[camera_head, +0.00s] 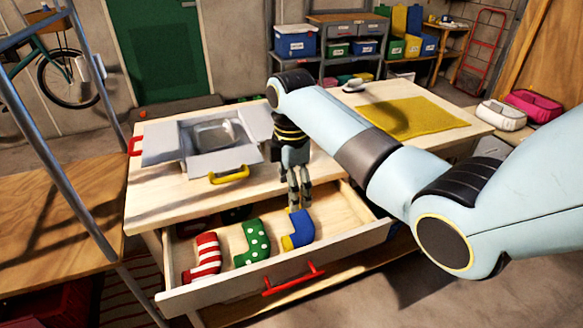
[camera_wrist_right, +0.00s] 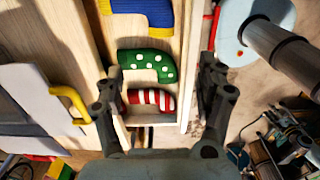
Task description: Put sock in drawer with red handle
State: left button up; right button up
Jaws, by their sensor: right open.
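The drawer (camera_head: 222,290) with a red handle (camera_head: 294,278) is pulled open below the wooden tabletop. Three socks lie in it: a red-and-white striped sock (camera_head: 205,258) at left, a green sock with white dots (camera_head: 253,242) in the middle, and a blue sock with yellow ends (camera_head: 299,229) at right. My right gripper (camera_head: 299,205) is open and points down over the drawer near the blue sock. In the right wrist view its fingers (camera_wrist_right: 160,88) flank the striped sock (camera_wrist_right: 152,99) and green sock (camera_wrist_right: 147,65), with nothing held. My left gripper is not in view.
A pale grey open box (camera_head: 222,163) with a yellow handle (camera_head: 229,175) stands on the tabletop just behind the drawer. A yellow cloth (camera_head: 412,118) lies further right. A blue metal frame (camera_head: 62,150) stands at left. The drawer's right part has bare floor.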

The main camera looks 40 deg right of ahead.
jog(key=shift+r, duration=2.75)
